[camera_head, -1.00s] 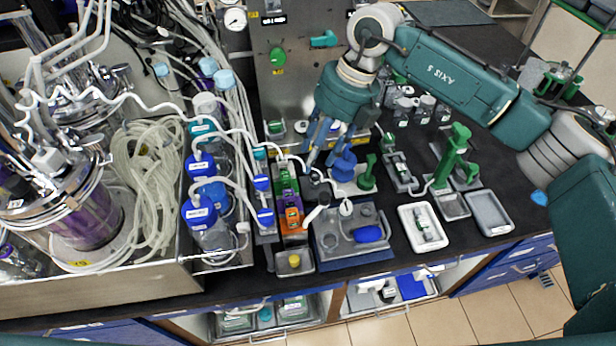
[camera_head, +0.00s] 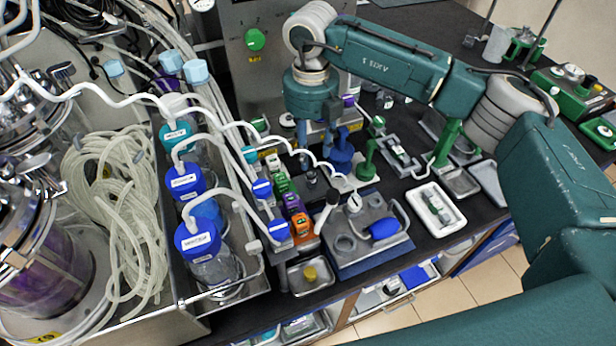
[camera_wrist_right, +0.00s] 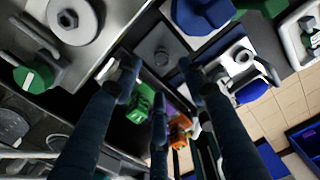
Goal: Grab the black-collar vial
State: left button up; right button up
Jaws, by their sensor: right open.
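My right gripper (camera_head: 318,150) points down over the bench, behind the row of coloured blocks. In the right wrist view its blue fingers (camera_wrist_right: 160,78) are spread with nothing between them. A small dark upright piece (camera_head: 311,178) stands on the bench to the right of the row, just below the fingers in the head view. It may be the black-collar vial, but its collar is too small to make out. In the wrist view the fingers cover part of the bench. My left gripper is not in view.
A green block (camera_head: 281,184) and an orange block (camera_head: 301,224) stand in the row. Blue-capped bottles (camera_head: 197,238) with white tubing are to the left. A grey tray station (camera_head: 362,258) stands in front, and a white tray (camera_head: 455,222) lies to the right.

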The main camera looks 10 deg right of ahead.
aim_at(312, 172)
jog(key=shift+s+d+f, duration=0.15)
jog(key=shift+d+f, duration=0.05)
jog(key=shift+f, duration=0.6)
notch_tip(312, 172, down, 4)
jog(key=p, duration=0.2)
jog(key=shift+a+f+p, duration=0.1)
jog(key=shift+a+p, duration=0.05)
jog(key=shift+p, duration=0.2)
jog(key=shift+f, duration=0.65)
jog(key=c, duration=0.9)
